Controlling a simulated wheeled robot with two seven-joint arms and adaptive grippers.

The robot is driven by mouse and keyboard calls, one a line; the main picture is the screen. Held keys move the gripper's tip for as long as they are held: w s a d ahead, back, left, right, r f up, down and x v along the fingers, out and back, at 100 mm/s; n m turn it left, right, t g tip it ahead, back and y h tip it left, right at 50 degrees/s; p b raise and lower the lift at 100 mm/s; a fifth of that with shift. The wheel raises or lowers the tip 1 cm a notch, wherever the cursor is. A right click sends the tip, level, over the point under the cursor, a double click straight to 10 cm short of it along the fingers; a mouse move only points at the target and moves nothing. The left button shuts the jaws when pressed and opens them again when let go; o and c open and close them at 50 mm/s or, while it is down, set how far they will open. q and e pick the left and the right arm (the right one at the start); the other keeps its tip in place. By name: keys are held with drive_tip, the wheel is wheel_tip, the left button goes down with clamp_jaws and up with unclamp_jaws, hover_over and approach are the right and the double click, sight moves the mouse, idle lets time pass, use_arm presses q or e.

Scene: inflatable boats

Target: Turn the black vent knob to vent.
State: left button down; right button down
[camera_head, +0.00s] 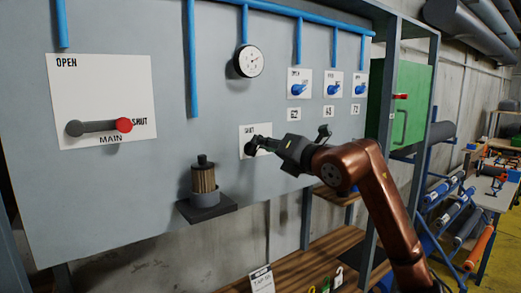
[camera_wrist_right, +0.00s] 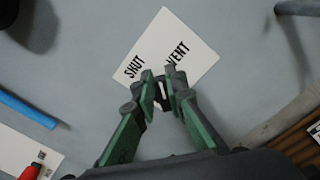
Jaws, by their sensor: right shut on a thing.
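The white vent plate (camera_head: 246,133) is on the grey panel. In the right wrist view the same plate (camera_wrist_right: 168,40) carries the words SHUT on the left and VENT on the right. My right gripper (camera_head: 254,147) reaches it from the right. In the wrist view, its green fingers (camera_wrist_right: 163,98) are shut on the black vent knob (camera_wrist_right: 165,88) at the lower edge of the plate. The fingers hide most of the knob, so I cannot tell which word it points to. My left gripper is not in view.
A main lever (camera_head: 98,126) with a red end is on a white plate at left. A ribbed cylinder (camera_head: 204,180) stands on a small dark shelf below. A gauge (camera_head: 248,62) and several blue valves (camera_head: 298,90) are above. A wooden bench (camera_head: 290,267) is below.

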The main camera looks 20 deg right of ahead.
drive_tip(key=shift+w+d+f+m+b, duration=0.15)
drive_tip(key=shift+m+b, duration=0.35)
drive_tip(key=shift+m, duration=0.6)
drive_tip(key=shift+d+f+m+b, duration=0.1)
drive_tip(key=shift+f+m+b, duration=0.3)
drive_tip(key=shift+m, duration=0.7)
drive_tip(key=shift+w+d+f+m+b, duration=0.15)
drive_tip(key=shift+m+b, duration=0.45)
drive_tip(key=shift+m, duration=0.5)
drive_tip(key=shift+s, duration=0.1)
drive_tip(key=c, duration=2)
unclamp_jaws()
drive_tip(key=shift+o, duration=0.2)
drive_tip(key=v, duration=1.2)
drive_tip(key=shift+r, duration=0.1)
